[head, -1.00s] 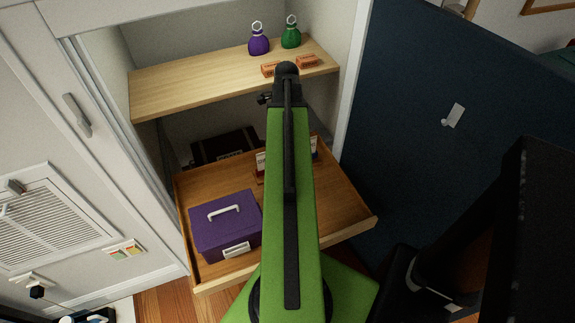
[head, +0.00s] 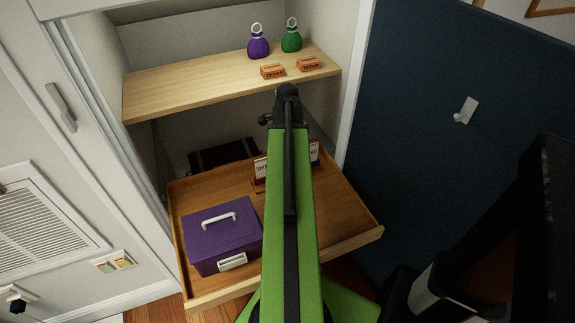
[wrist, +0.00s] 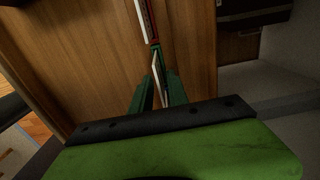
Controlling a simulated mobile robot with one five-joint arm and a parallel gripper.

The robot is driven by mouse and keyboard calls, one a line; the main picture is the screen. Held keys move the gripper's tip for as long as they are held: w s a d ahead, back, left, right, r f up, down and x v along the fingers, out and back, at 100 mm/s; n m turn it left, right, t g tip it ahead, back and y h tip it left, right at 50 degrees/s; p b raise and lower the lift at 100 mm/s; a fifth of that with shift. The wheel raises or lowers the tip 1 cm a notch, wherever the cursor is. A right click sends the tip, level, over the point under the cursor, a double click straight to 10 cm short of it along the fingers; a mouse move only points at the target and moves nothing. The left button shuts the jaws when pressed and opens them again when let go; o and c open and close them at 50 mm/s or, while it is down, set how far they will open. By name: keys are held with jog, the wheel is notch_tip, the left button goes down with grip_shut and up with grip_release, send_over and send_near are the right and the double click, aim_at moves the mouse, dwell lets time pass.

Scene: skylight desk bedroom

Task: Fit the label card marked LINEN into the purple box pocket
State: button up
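The purple box (head: 222,243) sits at the front left of the open drawer, with a white handle on its lid. A pale label pocket (head: 232,262) is on its front face. Label cards stand in a rack behind and right of it: one (head: 261,167) shows left of my arm, another (head: 315,153) right of it. Their wording is too small to read surely, so I cannot tell which is LINEN. In the wrist view my gripper (wrist: 158,88) is open, its green fingers either side of a thin pale card (wrist: 155,62) seen nearly edge-on. My arm hides the gripper in the head view.
The wooden drawer (head: 200,296) has raised walls around the box and cards. A shelf (head: 165,90) above holds a purple bottle (head: 258,43), a green bottle (head: 291,37) and two small orange blocks (head: 272,72). A dark case (head: 222,153) lies behind the drawer.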

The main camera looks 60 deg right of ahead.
grip_shut()
dwell(1.2)
